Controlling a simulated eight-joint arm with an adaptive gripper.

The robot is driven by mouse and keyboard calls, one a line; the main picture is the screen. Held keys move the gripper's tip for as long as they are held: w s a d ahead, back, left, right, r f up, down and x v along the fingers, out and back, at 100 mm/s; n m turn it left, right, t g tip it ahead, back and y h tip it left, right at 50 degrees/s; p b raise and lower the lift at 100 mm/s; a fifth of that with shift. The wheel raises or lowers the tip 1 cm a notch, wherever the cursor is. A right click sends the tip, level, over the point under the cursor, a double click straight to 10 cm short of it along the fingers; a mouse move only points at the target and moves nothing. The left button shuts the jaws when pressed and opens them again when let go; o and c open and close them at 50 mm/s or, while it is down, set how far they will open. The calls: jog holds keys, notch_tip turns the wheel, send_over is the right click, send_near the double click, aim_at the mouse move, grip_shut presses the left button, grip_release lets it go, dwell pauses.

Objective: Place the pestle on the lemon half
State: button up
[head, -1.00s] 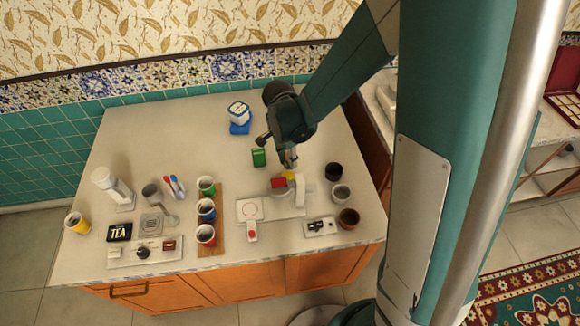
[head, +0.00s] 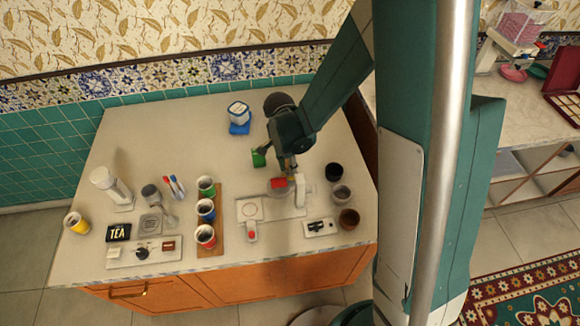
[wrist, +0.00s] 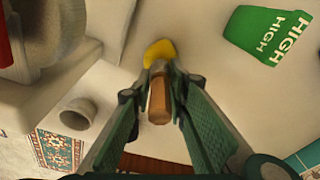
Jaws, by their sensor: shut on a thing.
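My gripper (wrist: 157,88) is shut on a wooden pestle (wrist: 158,103), which sits between the fingertips in the wrist view. The yellow lemon half (wrist: 160,52) is just past the pestle's far end. The pestle's end overlaps the lemon's near edge in this view, and I cannot tell whether they touch. In the head view my gripper (head: 291,176) is low beside the red block on the white stand, and it hides the lemon and most of the pestle.
A green box (head: 258,158) stands left of my gripper; it also shows in the wrist view (wrist: 268,36). A white stand with a red block (head: 279,183) is close by. The back left of the counter is clear.

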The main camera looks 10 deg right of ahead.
jog(key=shift+f, duration=0.1)
jog(key=o, duration=0.9)
jog(key=shift+o, duration=0.2)
jog(key=shift+s+a+r+p, duration=0.1)
jog(key=shift+a+r+p, duration=0.15)
jog(key=shift+r, duration=1.75)
jog(key=shift+s+a+r+p, duration=0.1)
jog(key=shift+a+r+p, duration=0.1)
jog(key=shift+r, duration=1.85)
jog(key=shift+s+a+r+p, duration=0.1)
jog(key=shift+a+r+p, duration=0.15)
jog(key=shift+r, duration=1.75)
jog(key=shift+r, duration=0.1)
